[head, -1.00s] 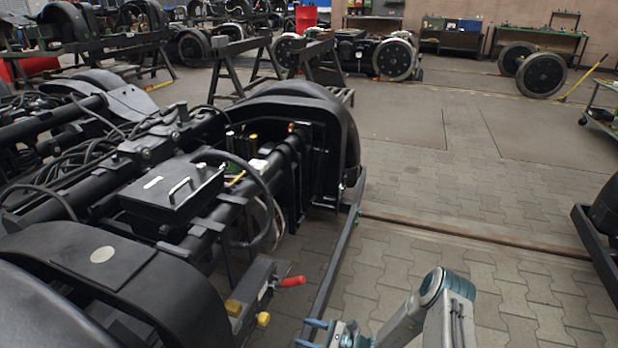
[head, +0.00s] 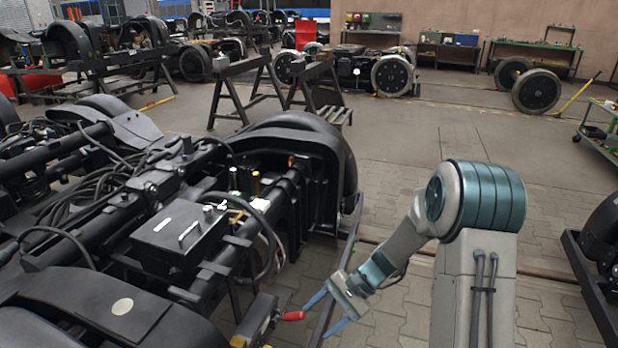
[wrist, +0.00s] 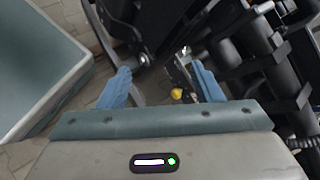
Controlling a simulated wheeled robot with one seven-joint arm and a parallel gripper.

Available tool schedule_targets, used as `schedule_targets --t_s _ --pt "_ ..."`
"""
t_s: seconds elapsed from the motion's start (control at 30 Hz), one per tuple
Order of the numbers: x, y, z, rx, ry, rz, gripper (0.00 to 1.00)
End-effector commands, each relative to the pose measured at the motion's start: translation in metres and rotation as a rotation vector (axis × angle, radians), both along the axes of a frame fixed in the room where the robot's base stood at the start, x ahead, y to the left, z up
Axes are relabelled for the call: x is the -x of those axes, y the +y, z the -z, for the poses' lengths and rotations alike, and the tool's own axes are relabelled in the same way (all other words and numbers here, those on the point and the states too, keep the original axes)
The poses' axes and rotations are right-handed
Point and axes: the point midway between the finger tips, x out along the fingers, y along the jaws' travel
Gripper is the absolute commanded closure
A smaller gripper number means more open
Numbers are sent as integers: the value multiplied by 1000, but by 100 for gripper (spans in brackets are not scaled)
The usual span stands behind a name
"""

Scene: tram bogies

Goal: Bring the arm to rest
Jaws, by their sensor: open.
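My gripper (head: 328,314) is at the lower middle of the head view, beside the near right edge of the black bogie (head: 185,235). Its two blue fingers are spread apart with nothing between them. In the wrist view my gripper (wrist: 163,88) also shows open, with dark bogie parts and a yellow knob (wrist: 178,94) beyond the fingers. I cannot tell whether a finger touches the bogie.
Another black bogie part (head: 600,250) stands at the right edge. Paved floor (head: 400,310) with a rail lies between. Trestles (head: 245,85), wheelsets (head: 537,91) and workbenches (head: 533,58) stand further back, with open floor before them. A green cart (head: 600,130) is at the right.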

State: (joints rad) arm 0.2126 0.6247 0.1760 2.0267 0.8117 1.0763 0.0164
Motion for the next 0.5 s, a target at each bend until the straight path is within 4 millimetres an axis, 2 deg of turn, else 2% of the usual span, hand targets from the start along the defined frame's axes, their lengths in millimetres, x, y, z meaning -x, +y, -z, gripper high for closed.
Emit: schedule_targets --t_s 0.03,0.1,0.5 --pt "7 -4 -30 41 -42 -36 41" --pt "17 -11 -56 95 -93 -81 41" --pt "79 -53 -190 398 -381 -312 41"
